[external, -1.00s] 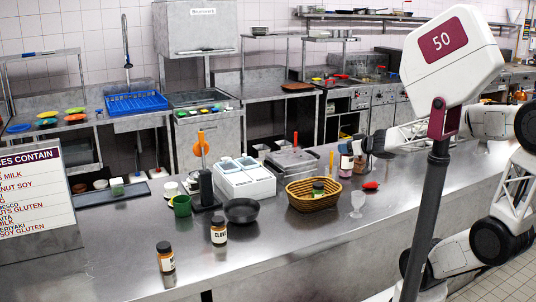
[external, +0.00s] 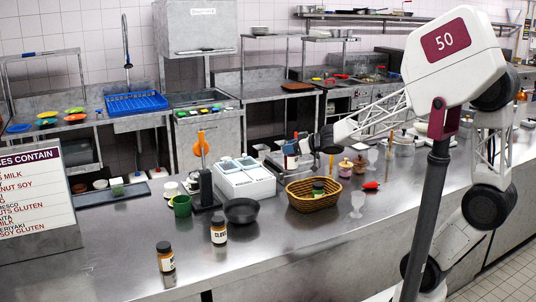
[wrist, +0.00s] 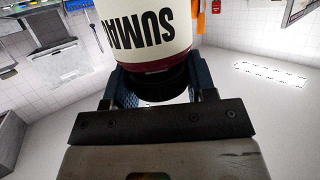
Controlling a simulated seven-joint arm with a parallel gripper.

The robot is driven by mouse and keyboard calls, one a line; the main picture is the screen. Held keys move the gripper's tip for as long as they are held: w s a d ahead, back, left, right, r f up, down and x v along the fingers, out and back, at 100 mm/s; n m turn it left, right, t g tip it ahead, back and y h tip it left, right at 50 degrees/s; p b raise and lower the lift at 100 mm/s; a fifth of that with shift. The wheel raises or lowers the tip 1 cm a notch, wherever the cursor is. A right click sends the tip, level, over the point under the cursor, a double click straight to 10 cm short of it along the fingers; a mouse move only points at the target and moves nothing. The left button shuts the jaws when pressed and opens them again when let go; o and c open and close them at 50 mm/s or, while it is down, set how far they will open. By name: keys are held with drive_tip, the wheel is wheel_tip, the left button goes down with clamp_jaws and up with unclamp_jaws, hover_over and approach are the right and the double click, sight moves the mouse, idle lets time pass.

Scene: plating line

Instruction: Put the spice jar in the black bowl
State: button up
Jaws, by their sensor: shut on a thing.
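My gripper (external: 304,147) is shut on a spice jar (external: 291,156) above the back part of the steel counter. In the wrist view the jar (wrist: 143,25) has a white label with upside-down dark letters starting "SUMA". Its dark end is between my gripper's fingers (wrist: 152,88). The black bowl (external: 242,211) stands on the counter, in front and to the left of my gripper, and looks empty. Two other brown jars with black lids, a front one (external: 166,257) and one labelled like "CLOVES" (external: 219,231), stand in front of the bowl.
A wicker basket (external: 313,203) with a jar in it stands right of the bowl. A white container unit (external: 245,180), a green cup (external: 182,206) and a black holder with an orange utensil (external: 206,190) stand behind and left. A glass (external: 357,204) stands right.

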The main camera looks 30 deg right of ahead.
drive_tip(key=w+a+f+n+g+y, duration=0.2)
drive_tip(key=a, duration=0.8)
drive_tip(key=w+a+f+n+g+y, duration=0.1)
drive_tip(key=w+a+f+n, duration=0.1)
drive_tip(key=a, duration=0.8)
drive_tip(key=f, duration=0.5)
drive_tip(key=shift+s+a+f, duration=0.1)
drive_tip(key=shift+s+a, duration=0.15)
wheel_tip(320, 180, down, 6)
drive_tip(key=shift+f, duration=0.2)
drive_tip(key=shift+f, duration=1.8)
drive_tip(key=shift+f, duration=0.1)
drive_tip(key=o, duration=1)
